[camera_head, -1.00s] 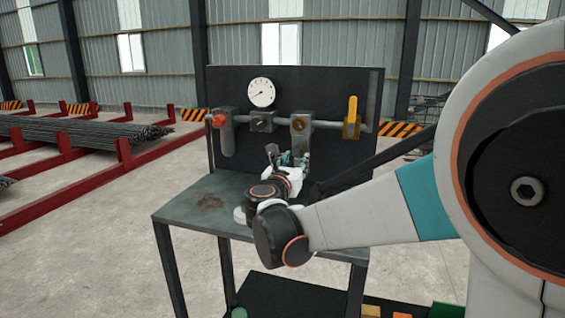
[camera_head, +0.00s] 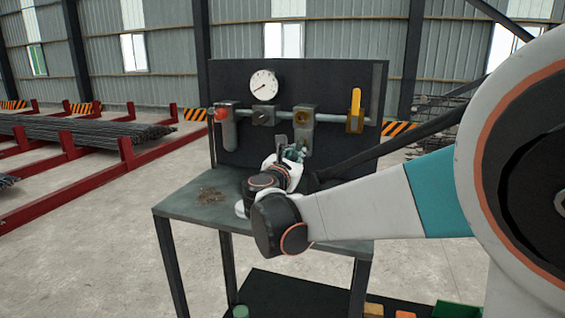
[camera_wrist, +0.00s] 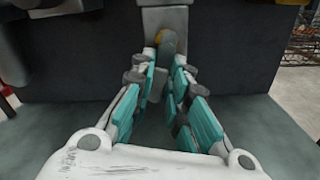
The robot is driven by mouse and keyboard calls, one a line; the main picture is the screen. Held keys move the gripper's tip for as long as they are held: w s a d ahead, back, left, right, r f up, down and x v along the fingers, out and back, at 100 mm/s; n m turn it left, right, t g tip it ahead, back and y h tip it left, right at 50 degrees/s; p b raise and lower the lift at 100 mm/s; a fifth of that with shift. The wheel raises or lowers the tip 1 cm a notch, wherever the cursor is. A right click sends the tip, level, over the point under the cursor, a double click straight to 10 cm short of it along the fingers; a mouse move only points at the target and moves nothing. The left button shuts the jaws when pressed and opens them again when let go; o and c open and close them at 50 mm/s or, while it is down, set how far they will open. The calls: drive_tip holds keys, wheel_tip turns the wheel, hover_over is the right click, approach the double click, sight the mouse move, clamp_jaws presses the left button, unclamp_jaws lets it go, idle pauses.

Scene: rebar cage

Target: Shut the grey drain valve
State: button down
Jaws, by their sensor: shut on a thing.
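The grey drain valve (camera_head: 303,117) is a grey block with a brass centre on the horizontal pipe, right of the gauge. In the wrist view its body (camera_wrist: 165,18) is at the top centre, and its grey handle (camera_wrist: 168,43) reaches down between my fingertips. My gripper (camera_head: 293,150) is just below the valve block, in front of the dark panel. In the wrist view my gripper (camera_wrist: 168,72) has its teal-padded fingers closed in around the handle. The fingers hide the lower part of the handle, and its exact angle is hard to tell.
On the same pipe are a red-knobbed fitting (camera_head: 222,116) at left, a small dark valve (camera_head: 263,117) and a yellow-levered valve (camera_head: 355,110) at right. A white gauge (camera_head: 264,85) stands above. The bench top (camera_head: 195,205) is mostly clear, with a brown stain.

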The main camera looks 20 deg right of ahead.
drive_tip(key=shift+w+a+r+m+b, duration=0.25)
drive_tip(key=shift+r+m+b, duration=0.35)
drive_tip(key=shift+m, duration=1.85)
drive_tip(key=shift+w+a+r+m+b, duration=0.1)
drive_tip(key=shift+a+r+m+b, duration=0.25)
drive_tip(key=shift+m+b, duration=1.4)
drive_tip(key=shift+w+a+r+m+p, duration=0.1)
drive_tip(key=shift+w+a+r+m, duration=0.25)
drive_tip(key=shift+m, duration=2.85)
drive_tip(key=shift+s+r, duration=0.1)
drive_tip(key=shift+s, duration=0.05)
drive_tip(key=c, duration=1.6)
unclamp_jaws()
drive_tip(key=shift+o, duration=0.2)
